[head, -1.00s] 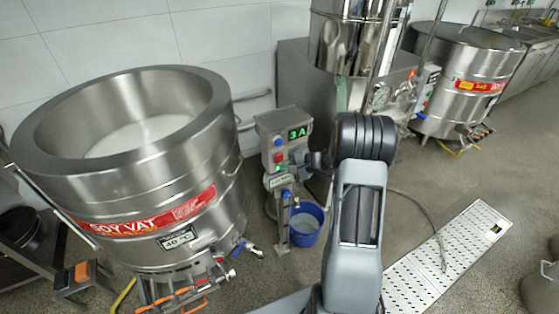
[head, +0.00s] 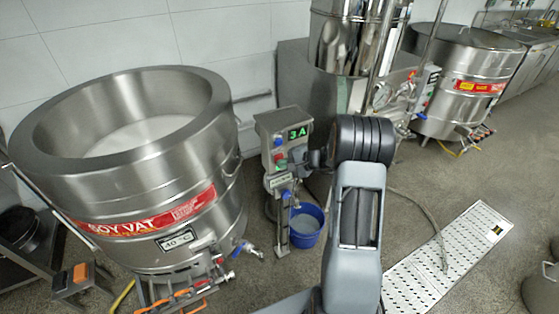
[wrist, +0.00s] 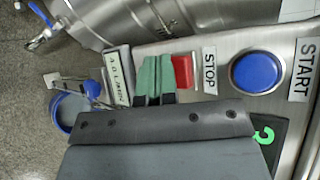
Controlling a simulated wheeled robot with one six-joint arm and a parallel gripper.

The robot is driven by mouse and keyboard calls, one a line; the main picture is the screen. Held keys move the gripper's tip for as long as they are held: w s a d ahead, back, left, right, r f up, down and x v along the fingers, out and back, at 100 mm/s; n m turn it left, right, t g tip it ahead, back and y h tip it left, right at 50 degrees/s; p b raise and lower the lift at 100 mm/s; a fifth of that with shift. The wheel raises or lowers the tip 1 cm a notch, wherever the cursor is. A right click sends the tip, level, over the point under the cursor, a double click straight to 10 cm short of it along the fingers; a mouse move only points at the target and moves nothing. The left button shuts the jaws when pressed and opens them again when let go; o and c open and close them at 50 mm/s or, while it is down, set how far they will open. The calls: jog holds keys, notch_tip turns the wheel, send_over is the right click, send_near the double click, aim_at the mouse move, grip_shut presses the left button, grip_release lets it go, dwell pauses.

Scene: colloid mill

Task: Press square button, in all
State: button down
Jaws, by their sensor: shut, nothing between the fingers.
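The red square button (wrist: 182,72) sits beside the STOP label (wrist: 209,71) on the steel control panel in the wrist view. The red button also shows on the control box in the head view (head: 279,156). My gripper (wrist: 154,62) has green fingers that are shut together and empty. Its fingertips are at the panel, just left of the red button in the wrist view; whether they touch it I cannot tell. The gripper body hides the panel's lower part. A round blue button (wrist: 257,71) sits between the STOP and START (wrist: 304,70) labels.
A green-lit display (head: 298,134) reads 3A. A lettered plate (wrist: 118,75) is left of the fingers in the wrist view. A blue bucket (head: 305,239) stands below the box. The soy vat (head: 205,150) is to the left, and a steel machine stands behind.

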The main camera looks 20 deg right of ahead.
jog(key=shift+w, duration=0.3)
jog(key=shift+s+b, duration=0.2)
jog(key=shift+b, duration=0.1)
dwell(0.3)
jog(key=shift+s+d, duration=0.1)
jog(key=shift+s, duration=0.6)
jog(key=shift+b, duration=0.3)
jog(key=shift+s+d+b, duration=0.15)
jog(key=shift+s+b, duration=0.2)
jog(key=shift+s, duration=0.9)
jog(key=shift+s+d+b, duration=0.15)
jog(key=shift+s+b, duration=0.15)
jog(key=shift+s, duration=0.95)
